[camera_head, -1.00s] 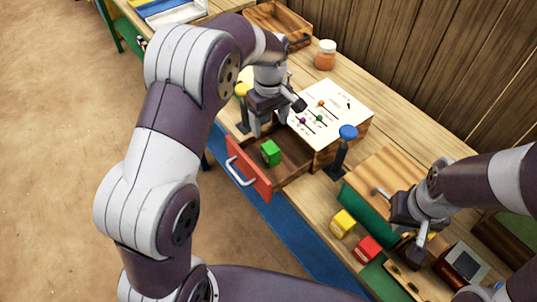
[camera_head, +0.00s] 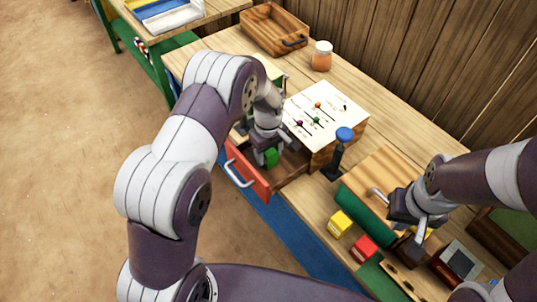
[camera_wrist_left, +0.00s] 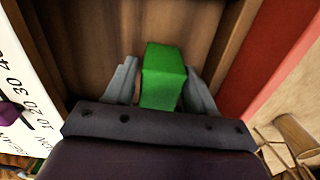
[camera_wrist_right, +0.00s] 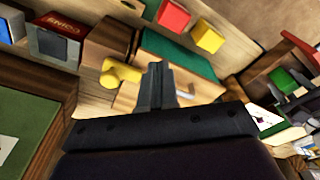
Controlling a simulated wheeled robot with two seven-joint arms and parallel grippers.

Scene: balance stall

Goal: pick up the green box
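The green box (camera_wrist_left: 163,75) is in the open drawer with the red front (camera_head: 247,174); its lower part shows below my left gripper in the head view (camera_head: 271,157). My left gripper (camera_wrist_left: 161,88) is down in the drawer with its fingers open, one on each side of the box. A small gap shows at the right finger; the left finger is very close to the box, and I cannot tell if it touches. My right gripper (camera_wrist_right: 162,85) is shut and empty, above the right part of the bench (camera_head: 417,233).
A white scale panel with coloured sliders (camera_head: 312,113) tops the drawer unit. A blue-topped post (camera_head: 344,135) stands to its right. Yellow (camera_head: 340,223) and red (camera_head: 363,248) boxes lie near the front edge. A jar (camera_head: 321,56) and wooden tray (camera_head: 274,30) stand at the back.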

